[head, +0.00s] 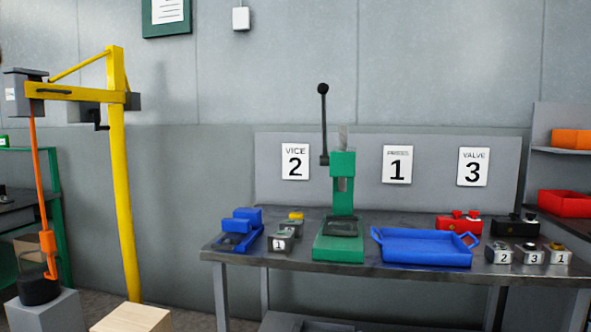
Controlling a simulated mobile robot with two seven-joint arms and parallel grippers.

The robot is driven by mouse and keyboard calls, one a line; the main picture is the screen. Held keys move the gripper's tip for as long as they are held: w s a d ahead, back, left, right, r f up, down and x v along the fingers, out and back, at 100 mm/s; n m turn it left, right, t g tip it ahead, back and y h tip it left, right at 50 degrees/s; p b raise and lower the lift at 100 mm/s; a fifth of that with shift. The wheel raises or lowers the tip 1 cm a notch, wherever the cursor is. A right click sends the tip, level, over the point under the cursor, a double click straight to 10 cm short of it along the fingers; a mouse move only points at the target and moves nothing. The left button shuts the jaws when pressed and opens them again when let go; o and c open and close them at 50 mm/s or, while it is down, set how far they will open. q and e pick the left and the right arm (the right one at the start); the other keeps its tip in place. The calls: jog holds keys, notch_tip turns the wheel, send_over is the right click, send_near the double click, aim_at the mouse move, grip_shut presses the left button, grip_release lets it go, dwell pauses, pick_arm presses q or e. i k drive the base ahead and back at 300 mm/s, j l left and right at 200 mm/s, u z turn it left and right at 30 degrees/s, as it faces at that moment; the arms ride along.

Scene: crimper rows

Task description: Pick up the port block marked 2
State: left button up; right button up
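The port block marked 2 (499,254) is a small grey block with a dark knob on top. It stands upright near the front edge of the workbench (400,271), at the right. It is the left one of a row of three. The port block marked 3 (530,255) is just right of it, and the port block marked 1 (558,255) is at the right end. Neither of my grippers is in view.
A blue tray (425,262) lies left of the row. Red (459,224) and black (514,225) units stand behind. A green press (340,238), a blue vice (238,232) and another block marked 1 (280,243) are farther left. A yellow hoist (122,190) stands at left.

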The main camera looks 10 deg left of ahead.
aim_at(297, 225)
jog(key=i+u, duration=0.25)
jog(key=i, duration=0.45)
jog(key=i+u, duration=0.25)
jog(key=i, duration=0.45)
